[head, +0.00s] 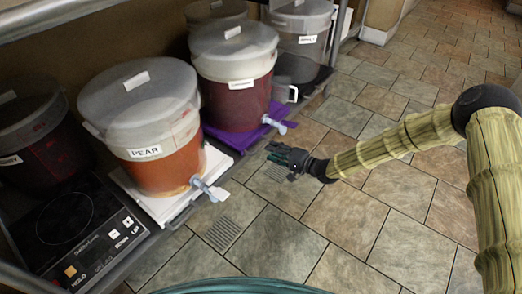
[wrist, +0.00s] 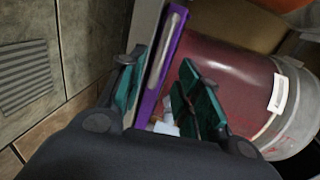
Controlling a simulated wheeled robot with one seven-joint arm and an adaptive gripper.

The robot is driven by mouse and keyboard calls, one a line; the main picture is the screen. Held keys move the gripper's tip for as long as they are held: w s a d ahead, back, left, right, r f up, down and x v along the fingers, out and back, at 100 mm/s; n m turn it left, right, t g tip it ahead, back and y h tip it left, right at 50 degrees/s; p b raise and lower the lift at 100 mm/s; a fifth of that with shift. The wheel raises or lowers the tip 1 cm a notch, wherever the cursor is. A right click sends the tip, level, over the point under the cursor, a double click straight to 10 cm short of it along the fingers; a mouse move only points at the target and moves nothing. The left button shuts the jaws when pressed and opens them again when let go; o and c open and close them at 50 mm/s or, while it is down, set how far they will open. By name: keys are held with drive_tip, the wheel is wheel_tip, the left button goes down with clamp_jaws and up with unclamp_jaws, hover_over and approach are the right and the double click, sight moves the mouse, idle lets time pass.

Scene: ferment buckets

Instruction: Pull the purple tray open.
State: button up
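The purple tray (head: 248,136) lies on the low shelf under a bucket of dark red liquid (head: 235,100); a pale spigot sticks out over its front edge. In the wrist view the tray's purple front edge (wrist: 172,55) runs between my two fingers. My gripper (head: 277,154) is just in front of the tray, on the aisle side, with teal fingers. In the wrist view my gripper (wrist: 162,62) is spread open, one finger on each side of the edge. I cannot tell whether either finger touches it.
A bucket labelled PEAR (head: 150,130) stands on a white tray (head: 215,165), nearer me, its spigot jutting out. A clear jug (head: 281,90) and another bucket (head: 300,45) stand beyond. The tiled floor (head: 330,225) is open.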

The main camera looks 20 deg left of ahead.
sight(261, 146)
drive_tip(key=shift+b+x, duration=1.35)
drive_tip(key=shift+x, duration=2.1)
clamp_jaws()
